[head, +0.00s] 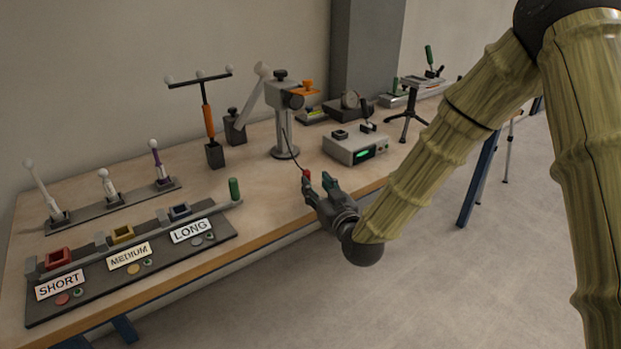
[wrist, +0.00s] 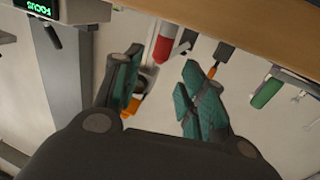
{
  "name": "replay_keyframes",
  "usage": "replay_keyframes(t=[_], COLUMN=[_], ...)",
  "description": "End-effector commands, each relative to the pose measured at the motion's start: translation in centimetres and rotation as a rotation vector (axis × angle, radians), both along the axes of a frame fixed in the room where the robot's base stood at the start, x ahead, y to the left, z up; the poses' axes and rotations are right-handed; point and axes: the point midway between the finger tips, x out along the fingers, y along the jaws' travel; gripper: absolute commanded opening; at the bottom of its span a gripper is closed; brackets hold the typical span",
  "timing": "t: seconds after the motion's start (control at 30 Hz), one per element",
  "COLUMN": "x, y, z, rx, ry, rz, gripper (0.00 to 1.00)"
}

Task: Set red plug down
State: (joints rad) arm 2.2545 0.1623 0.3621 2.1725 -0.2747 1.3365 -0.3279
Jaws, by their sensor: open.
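The red plug (head: 306,174) shows as a small red tip at my gripper's fingertips, near the table's front edge in the head view. A thin dark cord runs to it from the grey column stand (head: 284,130). In the wrist view the plug (wrist: 165,42) has a red body and a pale end, just beyond the fingertips and nearer the left finger. My gripper (head: 319,184) is open, its green-padded fingers apart; they also show in the wrist view (wrist: 160,75). I cannot tell whether the plug touches a finger or the table.
A white box with a green display (head: 355,146) stands right of the column stand. A dark rack with SHORT, MEDIUM and LONG labels (head: 130,258) lies at the left, with a green handle (head: 235,189) at its right end. Bare tabletop (head: 265,185) lies between.

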Motion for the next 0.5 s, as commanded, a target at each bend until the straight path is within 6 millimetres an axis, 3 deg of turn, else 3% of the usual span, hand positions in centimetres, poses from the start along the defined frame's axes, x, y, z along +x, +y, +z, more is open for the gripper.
replay_keyframes(t=[0.23, 0.5], x=[-3.3, -4.3], y=[-1.4, -1.8], z=[0.0, 0.0], rx=[0.0, 0.0], ry=[0.0, 0.0], rz=[0.001, 0.0], gripper=[0.41, 0.41])
